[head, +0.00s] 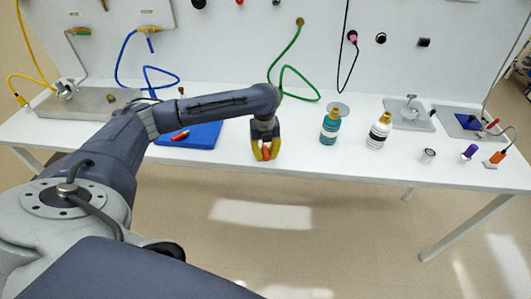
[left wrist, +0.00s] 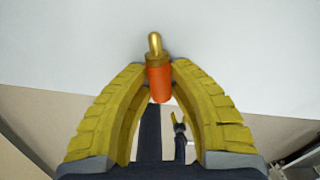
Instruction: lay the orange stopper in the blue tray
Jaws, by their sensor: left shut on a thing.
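The orange stopper (left wrist: 160,82) is between the yellow fingertips of my left gripper (left wrist: 159,72), its gold-coloured tip pointing up in the left wrist view. In the head view the left gripper (head: 265,151) is shut on the stopper (head: 266,154) near the table's front edge, to the right of the blue tray. The blue tray (head: 206,134) lies on the white table and is partly hidden behind my left arm. A small red and yellow item (head: 180,135) lies on the tray. My right gripper does not show.
Farther right are a small metal cup (head: 428,156) and a purple-topped item (head: 469,152). A green cable (head: 291,75) hangs behind.

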